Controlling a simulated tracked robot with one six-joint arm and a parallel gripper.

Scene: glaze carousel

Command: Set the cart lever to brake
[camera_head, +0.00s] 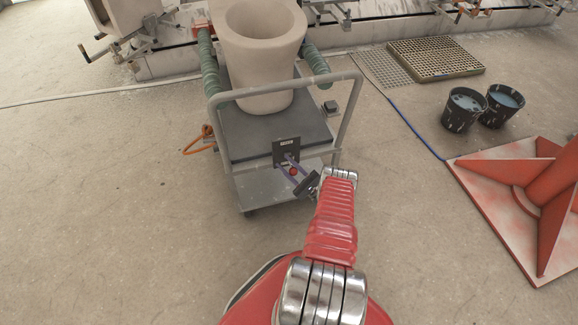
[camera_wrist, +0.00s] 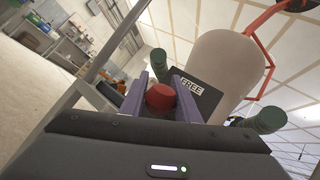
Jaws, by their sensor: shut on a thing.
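The grey cart (camera_head: 235,140) stands in the middle of the head view, with a tubular push handle (camera_head: 345,112) towards me. A dark plate (camera_head: 287,147) is fixed on the handle side; in the wrist view the plate (camera_wrist: 196,88) reads "FREE". The lever's red knob (camera_head: 293,171) shows below the plate. My gripper (camera_head: 291,167) reaches it from the right. In the wrist view, the purple fingers of my gripper (camera_wrist: 161,88) are shut around the red knob (camera_wrist: 160,98). The lever's shaft is hidden, and I see no brake label.
A large beige vessel (camera_head: 262,60) stands on the cart, with green padded arms (camera_head: 208,65) beside it. To the right are two dark buckets (camera_head: 464,109), a grating (camera_head: 435,60), a blue hose (camera_head: 415,130) and a red-white stand (camera_head: 490,200).

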